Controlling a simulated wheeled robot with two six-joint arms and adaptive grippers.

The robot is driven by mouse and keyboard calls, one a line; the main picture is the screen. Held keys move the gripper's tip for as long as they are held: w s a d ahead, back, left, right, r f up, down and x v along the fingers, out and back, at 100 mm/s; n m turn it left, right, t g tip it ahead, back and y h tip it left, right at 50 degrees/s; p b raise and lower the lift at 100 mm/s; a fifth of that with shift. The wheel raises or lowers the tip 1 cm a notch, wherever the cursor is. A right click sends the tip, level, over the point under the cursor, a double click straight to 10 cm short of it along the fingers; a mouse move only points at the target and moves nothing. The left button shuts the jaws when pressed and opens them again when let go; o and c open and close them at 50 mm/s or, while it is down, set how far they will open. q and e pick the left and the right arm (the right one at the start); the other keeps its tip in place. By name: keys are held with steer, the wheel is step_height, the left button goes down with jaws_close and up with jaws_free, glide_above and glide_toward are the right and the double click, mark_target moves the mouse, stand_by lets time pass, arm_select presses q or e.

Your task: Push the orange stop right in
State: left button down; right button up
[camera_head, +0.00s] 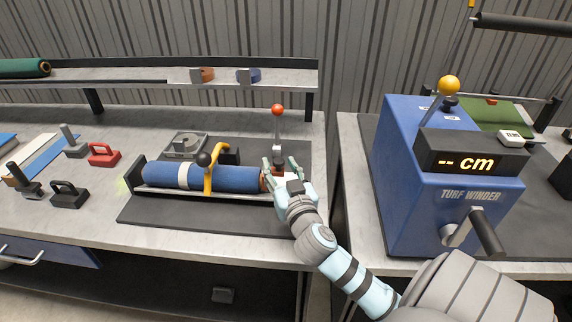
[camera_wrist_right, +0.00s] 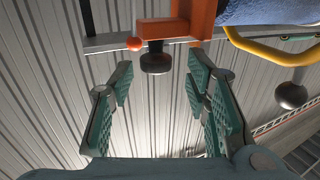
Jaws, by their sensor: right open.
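The orange stop (camera_wrist_right: 203,18) is at the top of the right wrist view, close to the end of the blue roll. A dark round knob (camera_wrist_right: 155,60) hangs from it there. In the head view, a small orange part of the stop (camera_head: 278,171) shows by the right end of the roll (camera_head: 225,179), partly hidden by my gripper. My right gripper (camera_head: 280,170) is open at that end. In the wrist view its fingers (camera_wrist_right: 161,72) stand either side of the knob, with a gap visible around it. My left gripper is out of view.
The roll lies in a tray with a yellow clamp (camera_head: 210,172) over it. A red-knobbed lever (camera_head: 278,111) stands just behind my right gripper. The blue turf winder (camera_head: 405,185) stands to the right. Black and red weights (camera_head: 103,155) lie at left.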

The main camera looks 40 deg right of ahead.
steer(key=v, duration=0.8)
steer(key=shift+s+a, duration=0.15)
steer(key=shift+s, duration=0.2)
